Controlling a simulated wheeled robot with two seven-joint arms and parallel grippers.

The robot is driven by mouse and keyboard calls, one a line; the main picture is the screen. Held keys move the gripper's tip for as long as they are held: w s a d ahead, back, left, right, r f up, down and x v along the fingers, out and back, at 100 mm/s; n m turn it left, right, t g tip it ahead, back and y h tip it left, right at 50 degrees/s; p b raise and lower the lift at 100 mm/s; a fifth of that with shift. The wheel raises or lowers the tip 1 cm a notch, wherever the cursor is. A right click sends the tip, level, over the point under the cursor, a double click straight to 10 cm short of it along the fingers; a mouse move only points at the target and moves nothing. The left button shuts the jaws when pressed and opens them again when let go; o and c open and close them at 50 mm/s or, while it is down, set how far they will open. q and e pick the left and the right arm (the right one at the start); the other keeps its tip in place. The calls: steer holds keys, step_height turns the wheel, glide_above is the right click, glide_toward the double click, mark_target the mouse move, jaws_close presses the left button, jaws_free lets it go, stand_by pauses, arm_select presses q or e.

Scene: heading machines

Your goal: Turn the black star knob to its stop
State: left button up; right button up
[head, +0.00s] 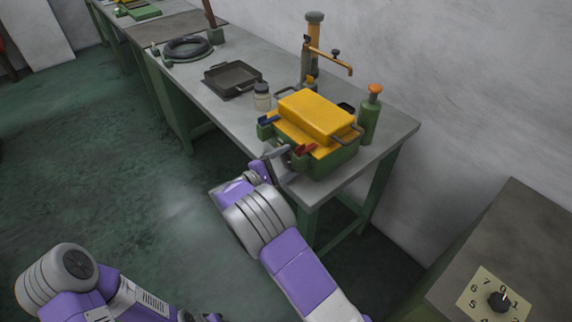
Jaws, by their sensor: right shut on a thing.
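A yellow-topped green box (318,118) stands at the near end of the grey bench, with blue and red clips along its near edge. My right gripper (277,164) is at the lower left front of this box. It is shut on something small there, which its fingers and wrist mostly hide. The held thing appears to be the black star knob; its star shape cannot be made out. My left arm is low at the bottom left; its gripper (200,316) is cut by the bottom edge and its jaws cannot be read.
A green bottle (369,118), a small jar (262,97), a dark tray (232,78) and an orange-and-grey stand (314,45) are on the bench (385,133). A numbered dial with a black pointer knob (500,300) is on a cabinet at lower right. The green floor at left is clear.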

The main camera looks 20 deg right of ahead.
steer(key=o, duration=1)
steer(key=shift+o, duration=0.2)
steer(key=shift+f, duration=0.1)
